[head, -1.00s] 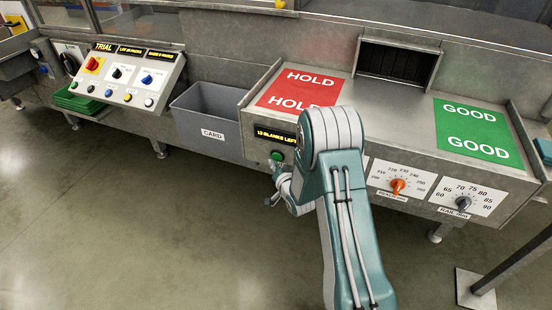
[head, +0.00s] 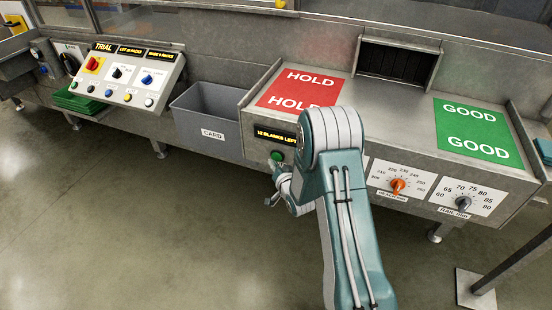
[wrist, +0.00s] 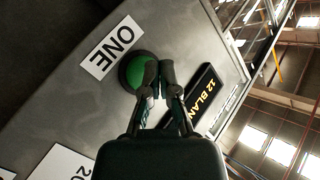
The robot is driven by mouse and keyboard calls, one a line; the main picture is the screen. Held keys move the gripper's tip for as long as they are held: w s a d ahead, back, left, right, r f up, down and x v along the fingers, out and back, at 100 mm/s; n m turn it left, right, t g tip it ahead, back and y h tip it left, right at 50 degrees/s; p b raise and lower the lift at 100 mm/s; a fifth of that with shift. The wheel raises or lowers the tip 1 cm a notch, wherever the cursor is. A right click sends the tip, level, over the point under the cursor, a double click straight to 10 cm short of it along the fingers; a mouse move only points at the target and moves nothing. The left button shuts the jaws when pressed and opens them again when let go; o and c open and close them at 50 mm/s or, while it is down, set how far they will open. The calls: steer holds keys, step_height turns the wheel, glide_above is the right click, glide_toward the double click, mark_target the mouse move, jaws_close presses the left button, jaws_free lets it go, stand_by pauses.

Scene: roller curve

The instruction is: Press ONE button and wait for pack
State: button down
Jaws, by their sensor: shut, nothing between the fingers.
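The green ONE button (head: 277,156) sits on the front face of the steel machine, below a small display. In the wrist view the round green button (wrist: 138,70) is beside a white ONE label (wrist: 112,47). My gripper (wrist: 158,72) is shut and empty. Its fingertips overlap the edge of the button in the wrist view; I cannot tell if they touch it. In the head view my arm hides most of the gripper. The display (wrist: 206,100) shows "12 BLAN" in the wrist view. No pack shows on the red HOLD pad (head: 298,90) or green GOOD pad (head: 478,128).
A dark slot (head: 396,64) opens in the back wall above the steel top. A grey CARD bin (head: 213,120) stands left of the button. A TRIAL control panel (head: 125,75) is further left. An orange dial (head: 397,187) is right of my arm. The floor in front is clear.

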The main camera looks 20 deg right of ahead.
steer(key=shift+w+d, duration=0.1)
steer(key=shift+w+d+r, duration=0.1)
steer(key=shift+w+d, duration=0.05)
steer(key=shift+w, duration=0.05)
stand_by(0.4)
